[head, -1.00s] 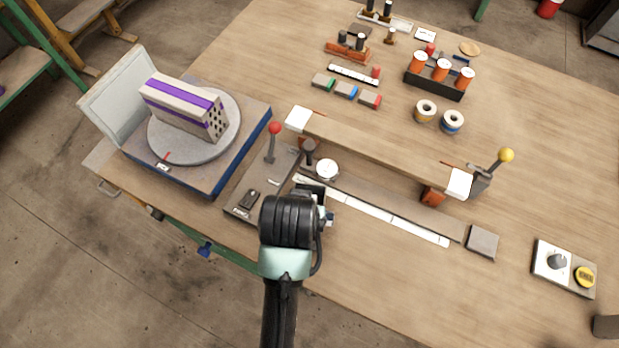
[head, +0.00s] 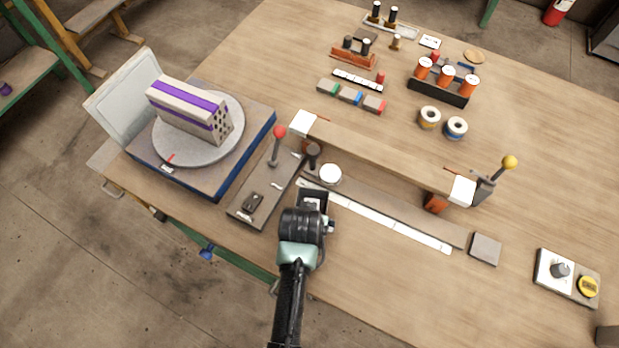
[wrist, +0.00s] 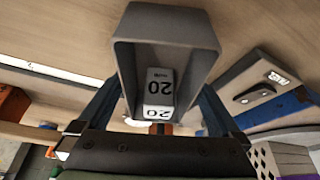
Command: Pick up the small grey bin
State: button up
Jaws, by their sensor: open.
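My gripper (wrist: 160,98) is open, with one blue-grey finger on each side of the bin. I cannot tell whether either finger touches it. In the head view the fingers are hidden behind my wrist.
A lever base with a red knob (head: 279,131) stands left of the bin, and a white round piece (head: 330,174) lies just beyond it. A long white strip (head: 390,222) runs to the right. A turntable with a perforated brick (head: 189,112) is at the left.

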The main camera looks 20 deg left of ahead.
jog(key=shift+w+f, duration=0.15)
jog(key=shift+f, duration=0.2)
jog(key=c, duration=0.9)
jog(key=shift+r, duration=0.1)
jog(key=shift+c, duration=0.5)
